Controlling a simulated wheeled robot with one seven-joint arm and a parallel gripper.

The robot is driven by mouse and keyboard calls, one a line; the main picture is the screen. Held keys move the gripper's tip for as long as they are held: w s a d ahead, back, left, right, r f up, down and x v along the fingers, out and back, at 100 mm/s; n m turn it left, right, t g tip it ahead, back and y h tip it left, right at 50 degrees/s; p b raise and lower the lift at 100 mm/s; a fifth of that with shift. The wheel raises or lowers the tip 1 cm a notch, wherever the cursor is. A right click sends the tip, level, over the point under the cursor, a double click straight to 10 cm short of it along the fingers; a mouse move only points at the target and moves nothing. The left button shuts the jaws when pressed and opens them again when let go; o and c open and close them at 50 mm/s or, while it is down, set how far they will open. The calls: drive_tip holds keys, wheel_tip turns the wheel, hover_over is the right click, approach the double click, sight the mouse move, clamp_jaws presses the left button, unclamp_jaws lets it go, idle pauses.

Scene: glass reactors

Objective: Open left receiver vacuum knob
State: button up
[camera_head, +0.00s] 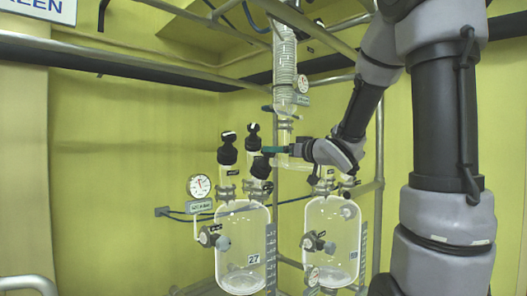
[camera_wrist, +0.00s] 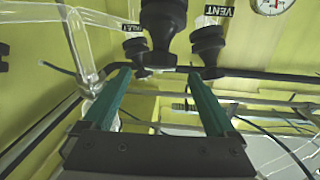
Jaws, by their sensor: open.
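The left receiver (camera_head: 243,250) is a clear glass vessel marked 27, with several black knobs on its top. One upright knob (camera_head: 228,150) is at the left, another (camera_head: 252,138) beside it, and a tilted lower knob (camera_head: 261,167) is nearest my gripper (camera_head: 273,151). In the wrist view my gripper (camera_wrist: 160,76) is open, with teal fingers and nothing between the pads. A black knob (camera_wrist: 140,55) is just beyond the fingertips, toward the left finger. Another knob (camera_wrist: 208,45) is near the right finger, by a VENT label (camera_wrist: 219,11). I cannot tell which knob is the vacuum one.
The right receiver (camera_head: 334,240) stands beside the left one, below my forearm. A glass column (camera_head: 285,60) rises above my gripper. A pressure gauge (camera_head: 199,186) is left of the left receiver. Metal frame rails (camera_head: 379,150) and glass tubing (camera_wrist: 92,50) crowd the space.

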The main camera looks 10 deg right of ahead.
drive_tip(key=x, duration=0.8)
drive_tip(key=shift+w+a, duration=0.1)
drive_tip(key=shift+w, duration=0.1)
drive_tip(key=c, duration=1.4)
